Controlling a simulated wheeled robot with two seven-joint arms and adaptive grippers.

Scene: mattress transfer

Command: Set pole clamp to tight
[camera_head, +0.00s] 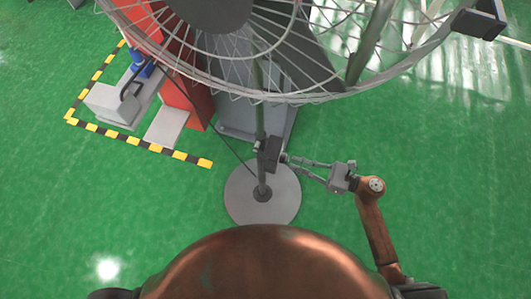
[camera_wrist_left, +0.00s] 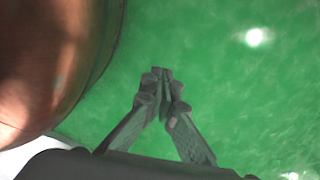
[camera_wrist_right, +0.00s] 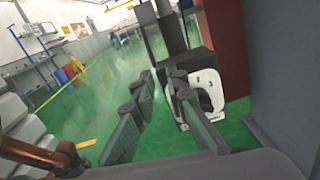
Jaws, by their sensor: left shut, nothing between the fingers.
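A large caged fan (camera_head: 215,15) stands on a thin grey pole (camera_head: 260,110) with a round grey base (camera_head: 290,200). A dark pole clamp (camera_head: 269,152) sits on the pole above the base. My right gripper (camera_head: 288,161) reaches in from the right, with its fingertips beside the clamp's right side; I cannot tell if they touch it. In the right wrist view its fingers (camera_wrist_right: 160,82) are apart, with a gap between them. My left gripper (camera_wrist_left: 163,76) is shut and empty over green floor, and is hidden in the head view.
Behind the pole stand a red and grey machine (camera_head: 187,100) and a pale unit with a blue part (camera_head: 142,68), bordered by yellow-black floor tape (camera_head: 165,151). The green floor (camera_head: 450,180) is clear on the right and at the lower left.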

